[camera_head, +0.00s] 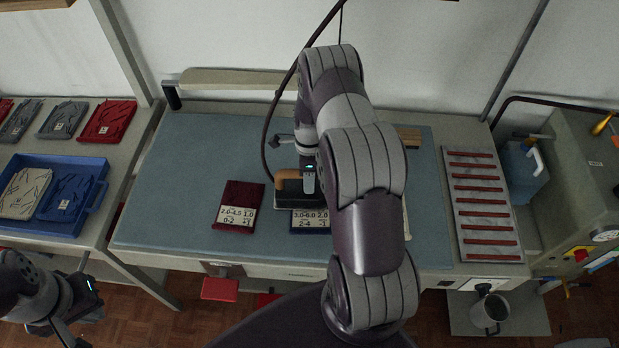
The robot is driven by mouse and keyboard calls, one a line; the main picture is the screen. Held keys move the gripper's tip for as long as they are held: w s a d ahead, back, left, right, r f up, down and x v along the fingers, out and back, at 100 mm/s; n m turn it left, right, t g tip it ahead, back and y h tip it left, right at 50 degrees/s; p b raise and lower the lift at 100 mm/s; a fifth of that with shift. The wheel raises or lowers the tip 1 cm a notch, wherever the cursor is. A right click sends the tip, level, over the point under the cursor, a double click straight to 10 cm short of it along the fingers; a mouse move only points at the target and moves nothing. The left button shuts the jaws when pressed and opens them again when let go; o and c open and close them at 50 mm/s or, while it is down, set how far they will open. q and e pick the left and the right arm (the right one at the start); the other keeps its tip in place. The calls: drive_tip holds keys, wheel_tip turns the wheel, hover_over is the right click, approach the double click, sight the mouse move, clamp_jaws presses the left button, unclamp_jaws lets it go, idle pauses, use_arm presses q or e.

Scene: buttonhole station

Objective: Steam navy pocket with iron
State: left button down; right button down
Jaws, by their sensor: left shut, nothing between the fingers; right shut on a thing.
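The navy pocket (310,228) lies on the blue-grey pressing mat (180,180), with a white label on its front part. The iron (288,187), with a tan handle and dark body, is just behind the label, over or on the pocket's back part; I cannot tell if it touches. My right gripper (308,182) is shut on the iron. My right arm hides part of the iron and the area to its right. My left gripper (72,338) is shut and empty at the bottom left, away from the mat, partly cut off by the frame.
A dark red labelled pocket (238,207) lies left of the navy one. A blue tray (93,203) with folded pieces stands on the left table. A rack with red bars (480,205) is at right. A dark hose (266,135) rises behind the iron. The mat's left is clear.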

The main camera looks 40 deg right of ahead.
idle(0.3)
drive_tip(key=shift+f+b, duration=0.25)
drive_tip(key=shift+b, duration=0.05)
drive_tip(key=shift+f, duration=0.1)
idle(1.5)
drive_tip(key=p+v, duration=0.1)
drive_tip(key=v, duration=0.1)
drive_tip(key=p+v, duration=0.2)
drive_tip(key=s+p+v, duration=0.1)
drive_tip(key=p+v, duration=0.1)
drive_tip(key=v, duration=0.1)
drive_tip(key=shift+s+a, duration=0.1)
drive_tip(key=shift+a, duration=0.25)
idle(0.4)
